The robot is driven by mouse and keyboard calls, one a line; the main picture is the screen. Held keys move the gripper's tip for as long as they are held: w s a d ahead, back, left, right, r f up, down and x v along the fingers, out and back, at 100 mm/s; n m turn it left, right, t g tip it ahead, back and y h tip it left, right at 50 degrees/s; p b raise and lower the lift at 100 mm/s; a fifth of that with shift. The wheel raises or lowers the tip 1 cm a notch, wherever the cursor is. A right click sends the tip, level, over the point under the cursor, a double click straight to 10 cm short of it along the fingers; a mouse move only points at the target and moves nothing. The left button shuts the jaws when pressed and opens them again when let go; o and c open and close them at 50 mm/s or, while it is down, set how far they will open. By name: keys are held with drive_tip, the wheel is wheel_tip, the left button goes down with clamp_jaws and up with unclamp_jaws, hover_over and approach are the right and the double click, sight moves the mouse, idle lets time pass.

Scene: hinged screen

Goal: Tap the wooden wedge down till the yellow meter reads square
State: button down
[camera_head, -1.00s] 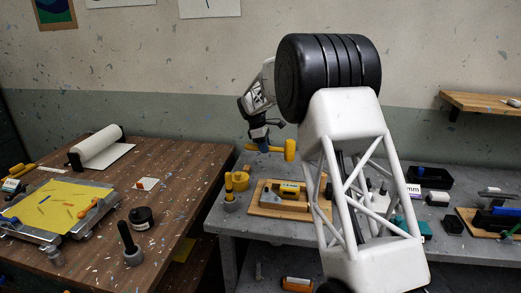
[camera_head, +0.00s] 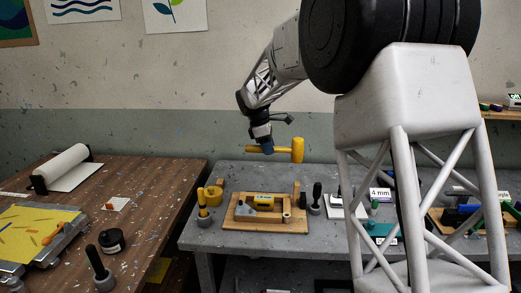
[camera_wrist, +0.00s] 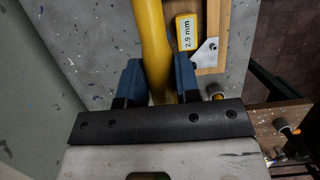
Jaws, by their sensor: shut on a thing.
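My gripper (camera_head: 264,147) is shut on the handle of a yellow mallet (camera_head: 297,150). It holds the mallet above and behind the grey bench, well clear of the work. In the wrist view the yellow handle (camera_wrist: 153,40) runs up between the blue fingers (camera_wrist: 158,85). A wooden board (camera_head: 262,224) lies on the bench with a frame on it. The yellow meter (camera_head: 265,199) sits on it; in the wrist view the meter (camera_wrist: 187,32) reads 2.9 mm. Small wooden pieces (camera_head: 287,207) stand at the frame's right end; I cannot tell which is the wedge.
A brown table (camera_head: 150,210) lies left. My arm hides part of the bench.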

drive_tip(key=shift+s+d+r, duration=0.25)
drive_tip(key=shift+s+d, duration=0.05)
drive_tip(key=shift+d, duration=0.05)
drive_tip(key=shift+f, duration=0.1)
idle(0.3)
drive_tip(key=shift+f, duration=1.9)
drive_tip(key=shift+f, duration=0.2)
wheel_tip(320, 180, down, 5)
wheel_tip(320, 180, up, 5)
idle(0.4)
drive_tip(key=shift+f, duration=0.15)
idle(0.4)
